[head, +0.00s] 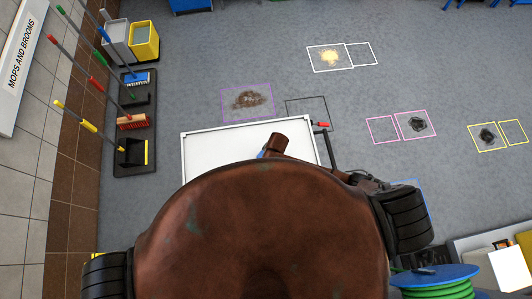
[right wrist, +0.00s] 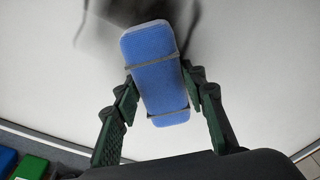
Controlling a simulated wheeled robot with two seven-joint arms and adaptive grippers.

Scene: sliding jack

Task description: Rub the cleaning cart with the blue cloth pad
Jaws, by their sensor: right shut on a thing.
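The cleaning cart's white top (head: 225,144) lies in front of me in the head view, its near part hidden by my body. In the right wrist view its pale surface (right wrist: 255,70) fills most of the picture, with a dark patch above the pad that may be shadow or dirt. The blue cloth pad (right wrist: 155,65), with bands around it, is held between the green fingers of my right gripper (right wrist: 160,85). The pad is over the white surface; I cannot tell whether it touches. In the head view only a sliver of blue shows beside my arm. My left gripper is out of sight.
A rack of brooms and dustpans (head: 135,120) stands left of the cart, with a yellow bucket (head: 144,41) behind. Stained floor squares (head: 248,101) lie beyond the cart. A green hose reel (head: 435,280) is at lower right. Open grey floor lies right of the cart.

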